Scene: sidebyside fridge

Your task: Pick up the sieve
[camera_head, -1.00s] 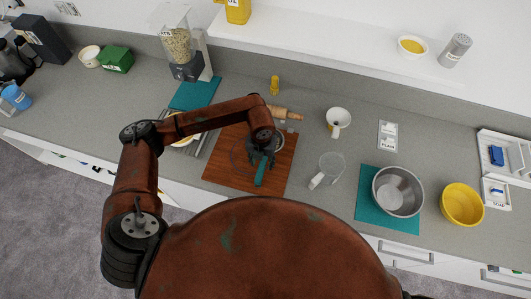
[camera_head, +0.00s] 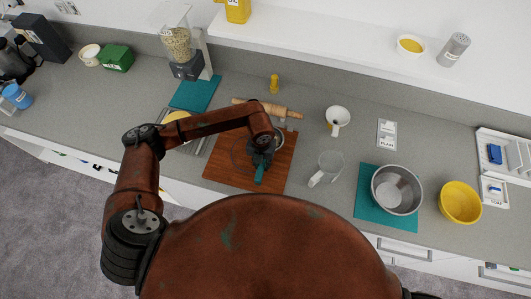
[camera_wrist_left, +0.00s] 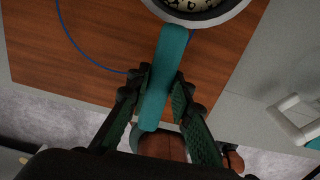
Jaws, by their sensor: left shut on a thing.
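The sieve's teal handle (camera_head: 259,176) points toward me over the brown wooden board (camera_head: 222,175). In the left wrist view the handle (camera_wrist_left: 172,50) runs down between the fingers, and part of the sieve's round metal rim (camera_wrist_left: 232,12) shows at the top edge. In the head view my arm covers much of the sieve's bowl. My left gripper (camera_head: 261,159) is shut on the handle, with a finger on each side; it also shows in the left wrist view (camera_wrist_left: 160,90). I cannot tell whether the sieve still touches the board. My right gripper is out of view.
A rolling pin (camera_head: 280,109) lies behind the board. A clear measuring cup (camera_head: 328,167) and white mug (camera_head: 337,120) stand to the right. Farther right are a metal bowl (camera_head: 411,188) on a teal mat (camera_head: 366,212) and a yellow bowl (camera_head: 460,203).

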